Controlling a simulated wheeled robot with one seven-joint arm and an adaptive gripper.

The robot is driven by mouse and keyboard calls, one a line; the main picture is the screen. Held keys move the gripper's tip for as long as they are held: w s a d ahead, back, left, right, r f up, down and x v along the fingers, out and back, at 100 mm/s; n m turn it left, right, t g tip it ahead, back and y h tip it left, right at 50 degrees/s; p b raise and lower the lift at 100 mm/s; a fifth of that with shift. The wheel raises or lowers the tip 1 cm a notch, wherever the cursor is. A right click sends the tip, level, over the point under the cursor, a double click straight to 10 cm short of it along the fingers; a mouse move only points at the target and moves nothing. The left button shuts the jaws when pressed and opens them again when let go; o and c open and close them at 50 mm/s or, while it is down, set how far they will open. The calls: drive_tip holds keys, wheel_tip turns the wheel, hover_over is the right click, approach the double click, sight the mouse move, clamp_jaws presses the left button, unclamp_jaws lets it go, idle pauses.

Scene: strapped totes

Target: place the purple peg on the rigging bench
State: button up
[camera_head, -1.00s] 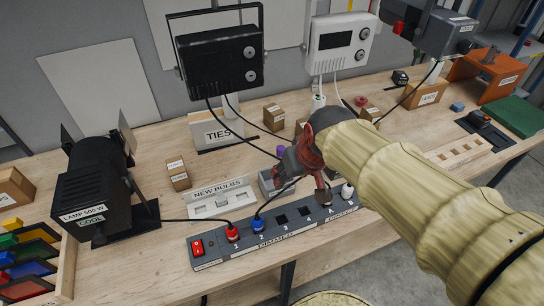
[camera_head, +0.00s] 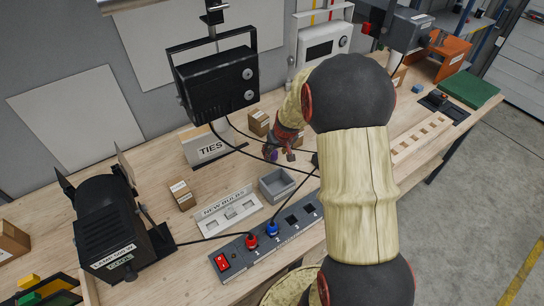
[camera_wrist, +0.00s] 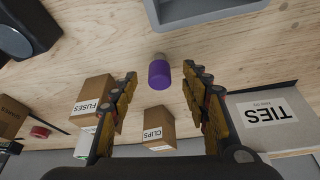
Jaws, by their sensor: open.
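The purple peg (camera_wrist: 159,76) shows in the wrist view between the tips of my gripper (camera_wrist: 160,73), with a pale grey end on its far side. My gripper is open, and a gap shows between the peg and each finger. In the head view the purple peg (camera_head: 273,155) is partly hidden beside my gripper (camera_head: 281,151), low over the wooden bench (camera_head: 165,150). I cannot tell whether the peg touches the bench top.
A grey open bin (camera_head: 278,186) stands close in front. The TIES box (camera_head: 208,145), a CLIPS carton (camera_wrist: 158,128) and a FUSES carton (camera_wrist: 92,102) stand around the gripper. A power strip (camera_head: 262,243) with cables lies along the front edge.

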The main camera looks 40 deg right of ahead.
sight(275, 153)
drive_tip(key=b+x, duration=0.1)
drive_tip(key=x, duration=0.4)
drive_tip(key=shift+w+d+r, duration=0.1)
drive_tip(key=shift+w, duration=0.05)
drive_tip(key=shift+c, duration=0.3)
drive_tip(key=c, duration=1.1)
drive_tip(key=shift+r, duration=0.1)
clamp_jaws()
